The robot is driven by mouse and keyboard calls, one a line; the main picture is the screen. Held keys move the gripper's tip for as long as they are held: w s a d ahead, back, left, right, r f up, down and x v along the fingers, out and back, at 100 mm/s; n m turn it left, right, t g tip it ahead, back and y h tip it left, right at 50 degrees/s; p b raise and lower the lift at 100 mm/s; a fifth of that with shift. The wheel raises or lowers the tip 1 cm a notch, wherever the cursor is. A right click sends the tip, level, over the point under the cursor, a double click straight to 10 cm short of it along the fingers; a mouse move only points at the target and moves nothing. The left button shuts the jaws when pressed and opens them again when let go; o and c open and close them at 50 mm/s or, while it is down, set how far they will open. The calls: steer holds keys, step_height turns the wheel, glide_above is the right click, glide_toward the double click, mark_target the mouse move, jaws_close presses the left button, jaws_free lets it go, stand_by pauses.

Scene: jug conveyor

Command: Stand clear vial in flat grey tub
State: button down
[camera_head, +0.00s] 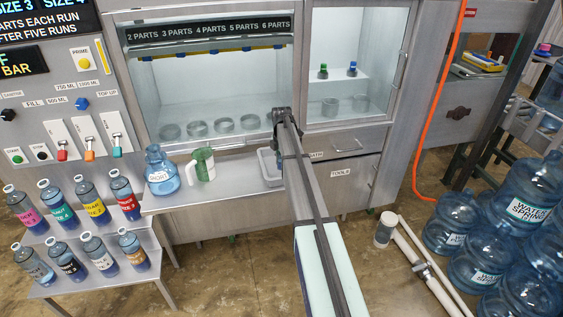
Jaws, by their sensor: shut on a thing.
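My gripper (281,116) is at the far end of my arm, at the right end of the lit cabinet opening, near the "6 PARTS" label. It is small and seen from behind. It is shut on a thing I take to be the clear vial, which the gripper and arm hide. The flat grey tub (266,163) is a shallow tray on the counter, below and slightly left of my gripper. My arm covers its right part, and its inside shows little.
Several clear round dishes (197,129) line the cabinet floor left of my gripper. A blue jug (161,172) and a green-and-white jug (202,165) stand on the counter left of the tub.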

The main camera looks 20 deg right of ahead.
steer(key=shift+f, duration=0.1)
steer(key=c, duration=0.9)
jaws_free()
step_height(320, 180, up, 12)
steer(key=b, duration=0.3)
